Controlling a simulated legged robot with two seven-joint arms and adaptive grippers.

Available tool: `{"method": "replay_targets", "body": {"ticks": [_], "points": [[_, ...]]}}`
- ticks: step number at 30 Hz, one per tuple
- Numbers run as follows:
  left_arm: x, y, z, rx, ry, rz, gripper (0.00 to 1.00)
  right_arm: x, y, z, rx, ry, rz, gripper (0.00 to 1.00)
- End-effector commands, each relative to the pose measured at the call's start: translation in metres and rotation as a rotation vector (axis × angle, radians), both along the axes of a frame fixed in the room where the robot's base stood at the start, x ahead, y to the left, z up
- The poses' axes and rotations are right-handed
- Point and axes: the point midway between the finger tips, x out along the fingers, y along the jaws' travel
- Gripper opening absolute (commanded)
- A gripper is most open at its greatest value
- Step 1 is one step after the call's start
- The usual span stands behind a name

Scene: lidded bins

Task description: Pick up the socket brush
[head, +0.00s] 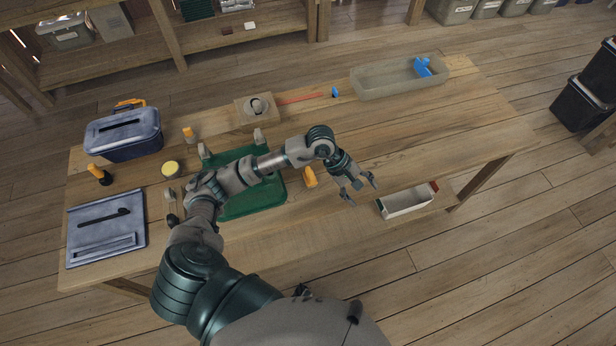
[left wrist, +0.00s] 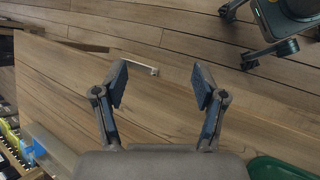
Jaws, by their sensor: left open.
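I cannot tell for sure which item is the socket brush. A pale block with a round socket (head: 258,108) stands at the back of the table, and a thin red stick (head: 301,98) lies beside it, with a small blue piece (head: 335,92) near its right end. A slim dark-ended tool (head: 172,218) lies left of the green tray. My left gripper (head: 358,187) is open and empty above the table's front right part, right of the tray. My right gripper is not in view.
The green tray (head: 240,207) lies under my left arm, an orange piece (head: 310,176) by its right edge. A blue lidded box (head: 125,137) and flat lid (head: 85,218) are left. A translucent bin (head: 380,86) is back right; a white box (head: 408,203) is at the front edge.

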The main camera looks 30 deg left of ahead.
Motion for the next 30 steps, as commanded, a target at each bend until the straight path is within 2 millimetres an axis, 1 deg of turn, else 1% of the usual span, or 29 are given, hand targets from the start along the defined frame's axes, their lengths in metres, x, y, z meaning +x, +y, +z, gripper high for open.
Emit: {"method": "replay_targets", "body": {"ticks": [1,2,3,6,9,11,14,21,24,27,30], "points": [[0.014,0.037,-0.005,0.177,-0.041,-0.026,0.71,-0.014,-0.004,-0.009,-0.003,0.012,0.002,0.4],[0.019,0.058,-0.007,0.28,-0.053,-0.041,0.71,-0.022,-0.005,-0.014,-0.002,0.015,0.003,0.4],[0.025,0.086,-0.007,0.402,-0.062,-0.057,0.71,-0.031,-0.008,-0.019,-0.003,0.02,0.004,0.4],[0.033,0.139,0.001,0.626,-0.057,-0.074,0.71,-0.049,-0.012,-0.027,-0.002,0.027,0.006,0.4],[0.035,0.17,0.008,0.745,-0.039,-0.077,0.71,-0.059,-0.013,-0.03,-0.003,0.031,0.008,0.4],[0.036,0.179,0.006,0.776,-0.031,-0.079,0.71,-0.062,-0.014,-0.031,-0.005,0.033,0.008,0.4],[0.036,0.186,-0.01,0.789,-0.024,-0.081,0.71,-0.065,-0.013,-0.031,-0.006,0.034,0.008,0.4],[0.041,0.192,-0.068,0.783,-0.023,-0.079,0.71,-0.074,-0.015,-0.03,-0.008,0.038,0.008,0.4],[0.043,0.193,-0.088,0.783,-0.025,-0.08,0.71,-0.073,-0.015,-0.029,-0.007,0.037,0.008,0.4],[0.045,0.194,-0.102,0.782,-0.026,-0.08,0.71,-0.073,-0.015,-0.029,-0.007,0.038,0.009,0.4],[0.046,0.194,-0.108,0.785,-0.029,-0.078,0.71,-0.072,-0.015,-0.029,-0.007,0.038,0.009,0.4]]}}
